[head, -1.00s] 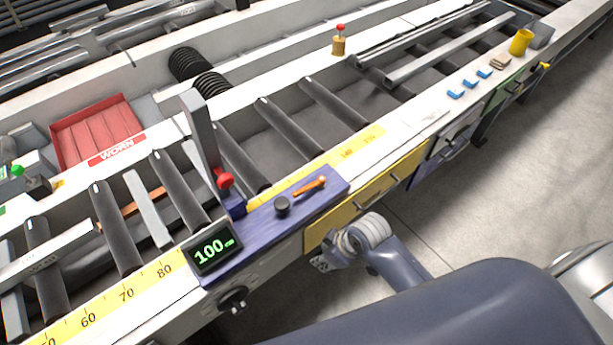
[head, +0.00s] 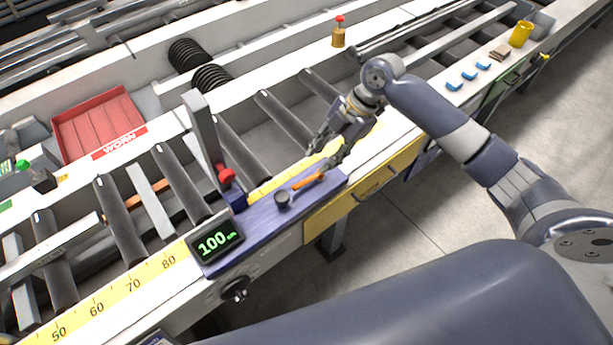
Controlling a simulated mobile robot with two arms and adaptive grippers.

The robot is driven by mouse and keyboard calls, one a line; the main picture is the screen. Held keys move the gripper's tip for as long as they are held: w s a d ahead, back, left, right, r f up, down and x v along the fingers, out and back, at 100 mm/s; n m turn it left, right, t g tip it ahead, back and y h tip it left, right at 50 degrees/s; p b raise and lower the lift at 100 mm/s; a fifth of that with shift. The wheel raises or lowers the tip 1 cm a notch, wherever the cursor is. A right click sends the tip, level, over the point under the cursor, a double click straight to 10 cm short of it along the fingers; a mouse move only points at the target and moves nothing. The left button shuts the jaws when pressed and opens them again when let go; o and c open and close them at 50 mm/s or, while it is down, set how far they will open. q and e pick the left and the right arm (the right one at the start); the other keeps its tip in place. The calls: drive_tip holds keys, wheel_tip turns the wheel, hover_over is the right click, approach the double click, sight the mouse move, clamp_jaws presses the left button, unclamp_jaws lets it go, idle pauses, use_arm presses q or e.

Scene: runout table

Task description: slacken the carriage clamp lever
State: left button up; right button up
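The orange clamp lever (head: 308,181) lies across the top of the blue carriage (head: 262,217), pointing up and to the right. A black knob (head: 282,200) is left of it, and a display reading 100 (head: 214,243) is at the carriage's left end. My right gripper (head: 321,159) is over the lever's right end with its two fingers apart. I cannot tell whether the fingers touch the lever. My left gripper is out of view.
A grey upright with a red knob (head: 226,175) rises behind the carriage. A yellow scale (head: 133,286) runs along the front rail. A red tray (head: 98,128) is at the back left. Blue blocks (head: 469,73) and a yellow cup (head: 521,34) stand to the right.

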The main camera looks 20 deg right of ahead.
sight(304, 181)
drive_tip(key=p+x, duration=0.2)
drive_tip(key=x, duration=0.7)
drive_tip(key=shift+a+f+p, duration=0.1)
drive_tip(key=shift+p, duration=0.2)
drive_tip(key=shift+w+a+f, duration=0.1)
drive_tip(key=shift+a+f, duration=0.1)
drive_tip(key=shift+f, duration=0.35)
clamp_jaws()
